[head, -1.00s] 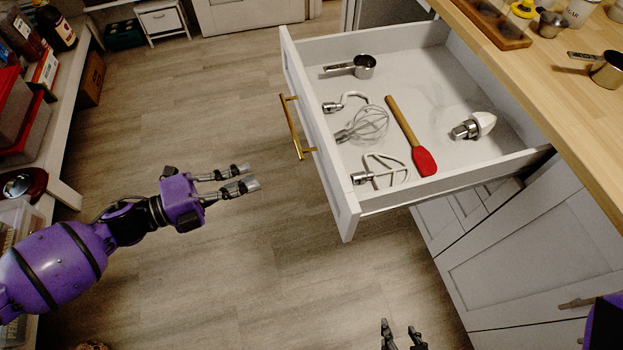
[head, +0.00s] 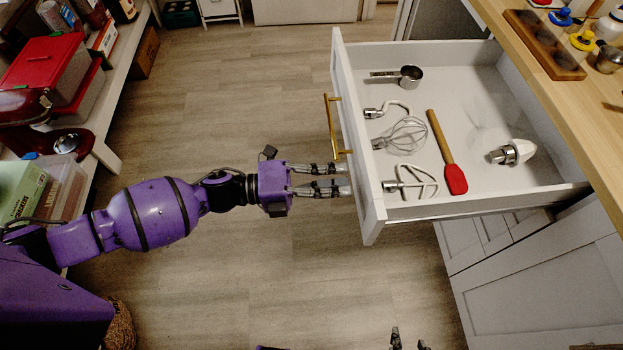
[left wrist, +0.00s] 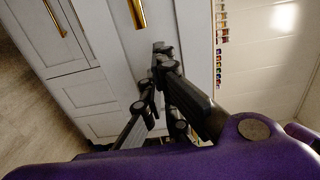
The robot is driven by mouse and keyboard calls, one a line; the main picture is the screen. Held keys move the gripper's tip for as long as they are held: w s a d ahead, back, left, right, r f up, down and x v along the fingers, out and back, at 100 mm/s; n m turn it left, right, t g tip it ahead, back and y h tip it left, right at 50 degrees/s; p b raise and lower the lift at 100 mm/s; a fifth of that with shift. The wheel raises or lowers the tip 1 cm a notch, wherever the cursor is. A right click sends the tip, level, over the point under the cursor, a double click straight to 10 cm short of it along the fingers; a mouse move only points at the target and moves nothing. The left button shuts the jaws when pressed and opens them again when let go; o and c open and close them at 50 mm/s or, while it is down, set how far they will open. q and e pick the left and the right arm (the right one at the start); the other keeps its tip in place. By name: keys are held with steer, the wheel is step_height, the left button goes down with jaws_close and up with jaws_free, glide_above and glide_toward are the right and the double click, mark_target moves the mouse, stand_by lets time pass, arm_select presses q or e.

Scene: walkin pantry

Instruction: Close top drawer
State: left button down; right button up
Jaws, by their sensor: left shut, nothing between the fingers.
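The white top drawer (head: 361,205) is pulled far out from the counter in the head view. Its brass handle (head: 331,125) is on the front panel, facing left. My left gripper (head: 350,180) is shut and empty, with its fingertips at the drawer front, just below the handle in the picture; I cannot tell whether they touch it. In the left wrist view the shut fingers (left wrist: 163,55) point at the white front, and the brass handle (left wrist: 137,14) shows beyond them. My right gripper (head: 409,340) shows only as fingertips at the bottom edge, its opening unclear.
The drawer holds a measuring cup (head: 408,76), whisk (head: 405,136), red spatula (head: 447,150), beater (head: 415,184) and other mixer parts. A wooden counter (head: 560,95) lies right. Shelves with boxes (head: 45,75) stand left. The floor (head: 230,100) between is clear.

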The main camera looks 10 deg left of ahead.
arm_select(q)
steer(key=shift+x, duration=0.85)
arm_select(e)
steer(key=shift+w+r, duration=0.15)
steer(key=shift+r, duration=0.05)
steer(key=shift+w, duration=0.15)
arm_select(q)
steer(key=shift+d, duration=0.1)
arm_select(e)
steer(key=shift+w, duration=0.1)
